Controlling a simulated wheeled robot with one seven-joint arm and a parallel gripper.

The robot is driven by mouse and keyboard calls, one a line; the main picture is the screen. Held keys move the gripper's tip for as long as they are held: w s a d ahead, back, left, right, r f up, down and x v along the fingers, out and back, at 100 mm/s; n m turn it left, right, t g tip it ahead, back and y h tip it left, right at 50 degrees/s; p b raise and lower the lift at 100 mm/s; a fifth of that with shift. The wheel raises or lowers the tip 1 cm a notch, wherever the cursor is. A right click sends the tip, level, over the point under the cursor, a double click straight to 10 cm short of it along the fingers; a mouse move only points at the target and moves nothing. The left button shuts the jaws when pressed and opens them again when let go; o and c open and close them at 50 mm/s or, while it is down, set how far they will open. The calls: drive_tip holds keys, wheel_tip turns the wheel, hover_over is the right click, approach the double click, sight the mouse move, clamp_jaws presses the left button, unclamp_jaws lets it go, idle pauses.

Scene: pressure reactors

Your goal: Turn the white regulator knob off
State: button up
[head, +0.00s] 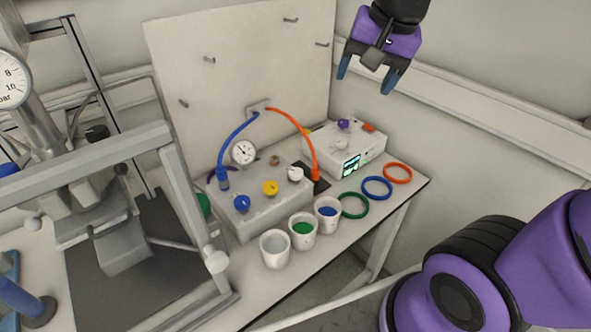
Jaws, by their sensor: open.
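A white knob (295,174) sits at the right end of a row on top of a grey box (262,209), beside a yellow knob (270,187) and a blue knob (242,203). Another whitish round knob (341,144) is on the white device (350,151) with a lit green display. I cannot tell from this view how either is turned. My gripper (367,75) is at the top right, high above the bench, its two blue fingers apart with nothing between them. It is well away from both knobs.
A blue hose (235,139) and an orange hose (303,131) arch over the grey box. Several white cups, one a green-filled cup (302,230), stand in front. Several coloured rings, one an orange ring (398,174), lie to the right. A metal frame (105,163) fills the left.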

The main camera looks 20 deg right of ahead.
drive_tip(key=w+a+f+m+g, duration=0.2)
drive_tip(key=w+a+f+m, duration=0.1)
drive_tip(key=w+f+m, duration=0.65)
drive_tip(key=m+g+h, duration=0.1)
drive_tip(key=m, duration=0.5)
hover_over(296, 171)
wheel_tip(296, 171, down, 15)
wheel_tip(296, 171, down, 10)
drive_tip(key=shift+f, duration=0.2)
drive_tip(key=c, duration=0.9)
